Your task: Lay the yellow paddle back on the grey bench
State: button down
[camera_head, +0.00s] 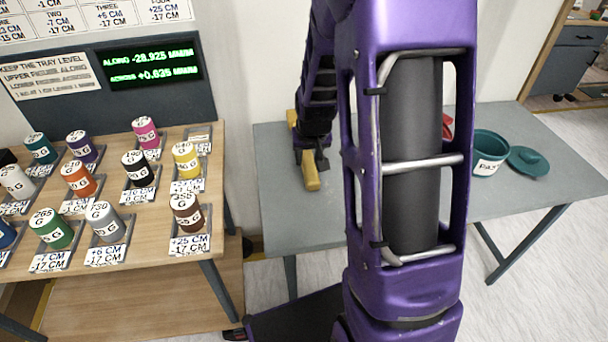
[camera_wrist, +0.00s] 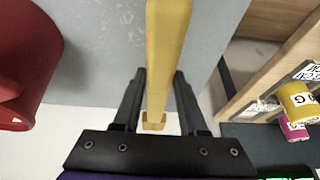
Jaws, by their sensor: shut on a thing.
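The yellow paddle (camera_head: 311,172) shows over the left part of the grey bench (camera_head: 275,185) in the head view, partly hidden by my arm. My gripper (camera_head: 312,157) is around the paddle there. In the wrist view, the paddle (camera_wrist: 165,45) runs lengthwise between the two dark fingers of my gripper (camera_wrist: 160,85), which is shut on it. The grey bench (camera_wrist: 95,35) lies beneath it in that view. I cannot tell whether the paddle touches the bench top or hangs just above it.
A red object (camera_wrist: 25,65) stands at the left in the wrist view. A teal pot (camera_head: 488,155) and its lid (camera_head: 529,161) are on the bench's right. A wooden table (camera_head: 150,225) with several labelled cylinders stands left, across a narrow gap. My arm hides the bench's middle.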

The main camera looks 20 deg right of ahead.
notch_tip(320, 180, down, 9)
jog(key=shift+r+b, duration=0.1)
jog(key=shift+b, duration=0.55)
jog(key=shift+c, duration=2.2)
grip_release()
